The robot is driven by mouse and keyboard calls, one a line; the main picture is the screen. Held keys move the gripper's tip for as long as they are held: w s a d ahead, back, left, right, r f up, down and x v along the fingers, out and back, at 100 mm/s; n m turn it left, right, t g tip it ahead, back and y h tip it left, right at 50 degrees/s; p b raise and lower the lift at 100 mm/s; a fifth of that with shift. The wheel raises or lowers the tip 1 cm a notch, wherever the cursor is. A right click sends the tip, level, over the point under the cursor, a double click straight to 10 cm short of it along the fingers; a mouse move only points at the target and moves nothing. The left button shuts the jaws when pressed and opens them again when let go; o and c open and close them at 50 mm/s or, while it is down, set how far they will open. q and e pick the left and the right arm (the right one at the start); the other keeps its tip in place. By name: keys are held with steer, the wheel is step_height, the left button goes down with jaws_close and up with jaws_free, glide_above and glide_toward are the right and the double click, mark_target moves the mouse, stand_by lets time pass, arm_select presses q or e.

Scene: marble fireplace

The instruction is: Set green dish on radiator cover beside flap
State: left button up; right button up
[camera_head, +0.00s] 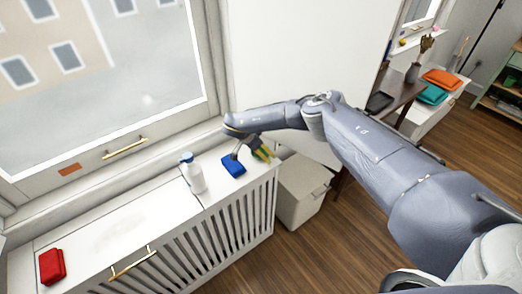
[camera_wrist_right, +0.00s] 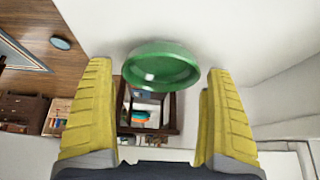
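The green dish (camera_wrist_right: 162,68) shows in the right wrist view between the tips of my right gripper's yellow fingers (camera_wrist_right: 160,85). The fingers stand wide apart, one on each side. Narrow gaps show at its sides, so a firm hold is not clear. In the head view my right gripper (camera_head: 264,154) is at the right end of the white radiator cover (camera_head: 125,222), with a bit of green between its fingers. The red-brown flap (camera_head: 69,170) is on the window frame at left, above the cover. My left gripper is not in view.
On the cover are a white bottle (camera_head: 192,174) with a blue cap, a blue block (camera_head: 233,166) and a red object (camera_head: 52,266). The cover between bottle and red object is clear. A pale lidded box (camera_head: 300,192) stands on the floor by the right end.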

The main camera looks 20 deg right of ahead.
steer(key=shift+a+r, duration=0.15)
steer(key=shift+r, duration=0.35)
steer(key=v, duration=1.1)
steer(key=shift+s+a+r, duration=0.1)
steer(key=shift+s, duration=0.05)
stand_by(1.8)
